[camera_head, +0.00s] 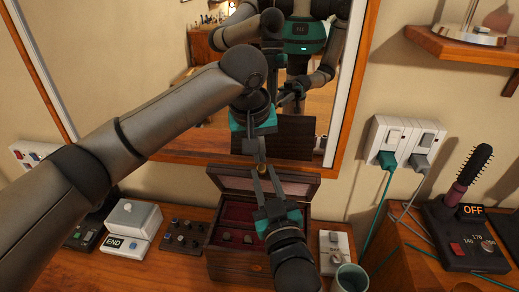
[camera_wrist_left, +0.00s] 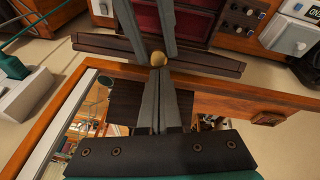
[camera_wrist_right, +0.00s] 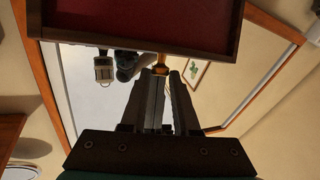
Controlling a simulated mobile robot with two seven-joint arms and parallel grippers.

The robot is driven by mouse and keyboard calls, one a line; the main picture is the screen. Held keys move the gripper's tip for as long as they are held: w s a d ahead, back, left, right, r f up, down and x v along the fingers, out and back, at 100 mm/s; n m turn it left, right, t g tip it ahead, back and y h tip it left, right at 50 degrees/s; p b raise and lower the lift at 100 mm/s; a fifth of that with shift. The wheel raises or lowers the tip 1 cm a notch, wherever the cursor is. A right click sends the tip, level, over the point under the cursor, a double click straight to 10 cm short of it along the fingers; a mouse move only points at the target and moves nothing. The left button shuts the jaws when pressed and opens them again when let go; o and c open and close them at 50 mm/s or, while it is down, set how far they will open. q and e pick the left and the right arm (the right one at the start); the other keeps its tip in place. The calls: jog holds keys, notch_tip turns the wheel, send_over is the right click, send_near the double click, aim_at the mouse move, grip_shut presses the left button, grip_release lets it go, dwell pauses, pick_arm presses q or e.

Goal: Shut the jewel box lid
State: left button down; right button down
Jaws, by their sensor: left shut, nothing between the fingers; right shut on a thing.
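The dark wooden jewel box (camera_head: 212,262) with a red lining stands open below the mirror. Its lid (camera_head: 305,178) is raised and tilted back; its red inner side fills the top of the right wrist view (camera_wrist_right: 140,22). A small gold knob (camera_wrist_left: 158,58) sits on the lid's edge and also shows in the right wrist view (camera_wrist_right: 161,66). My right gripper (camera_head: 263,178) reaches up from the front over the box and is shut on the knob. My left gripper (camera_head: 260,160) comes down from above, shut and empty, its fingertips close to the knob. Whether they touch it, I cannot tell.
A white device marked END (camera_head: 128,240) and a dark knob panel (camera_head: 184,236) stand left of the box. A white switch unit (camera_head: 334,262) and a cup (camera_head: 350,278) are close on its right. The mirror (camera_head: 200,130) is right behind. Cables hang from the outlets (camera_head: 405,135).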

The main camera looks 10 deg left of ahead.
jog(key=shift+d+f, duration=0.1)
jog(key=shift+f, duration=0.3)
